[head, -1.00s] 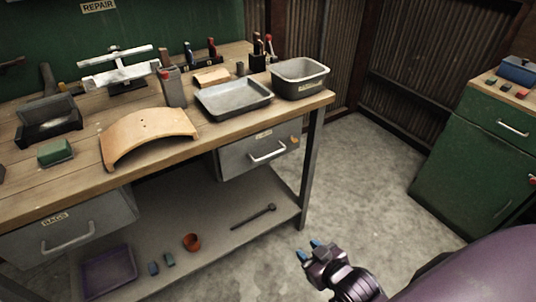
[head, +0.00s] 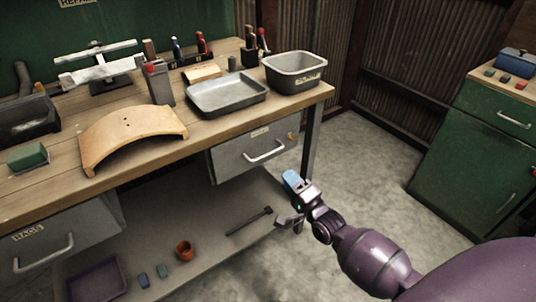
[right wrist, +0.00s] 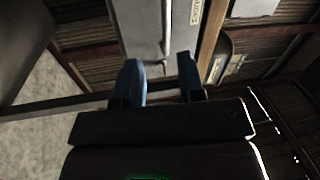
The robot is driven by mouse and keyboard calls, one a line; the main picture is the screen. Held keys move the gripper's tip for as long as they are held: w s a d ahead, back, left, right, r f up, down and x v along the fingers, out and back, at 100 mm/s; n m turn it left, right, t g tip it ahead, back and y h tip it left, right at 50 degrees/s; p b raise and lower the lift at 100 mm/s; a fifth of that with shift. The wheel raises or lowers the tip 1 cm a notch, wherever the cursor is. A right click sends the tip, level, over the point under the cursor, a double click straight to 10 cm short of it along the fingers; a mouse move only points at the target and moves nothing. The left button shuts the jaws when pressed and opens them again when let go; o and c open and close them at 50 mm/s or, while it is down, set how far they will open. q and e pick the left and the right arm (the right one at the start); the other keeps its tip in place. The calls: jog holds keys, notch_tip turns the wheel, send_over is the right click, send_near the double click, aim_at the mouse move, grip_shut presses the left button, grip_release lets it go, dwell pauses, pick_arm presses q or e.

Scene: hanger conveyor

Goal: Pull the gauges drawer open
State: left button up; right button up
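My left gripper is out of view.
A wooden bench top (head: 45,190) holds a metal tray (head: 205,108), a grey bin (head: 290,86) and a curved wooden piece (head: 130,130). The drawer labelled RAGS (head: 75,235) is at left. A lower shelf (head: 215,215) lies beneath.

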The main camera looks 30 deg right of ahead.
aim_at(268, 154)
jog(key=shift+m, duration=0.9)
jog(key=shift+r+b+x, duration=0.15)
jog(key=shift+b+x, duration=0.15)
jog(key=shift+x, duration=2.4)
jog(key=shift+r+b+x, duration=0.15)
jog(key=shift+b+x, duration=0.1)
jog(key=shift+x, duration=2.45)
jog(key=c, duration=0.6)
grip_shut()
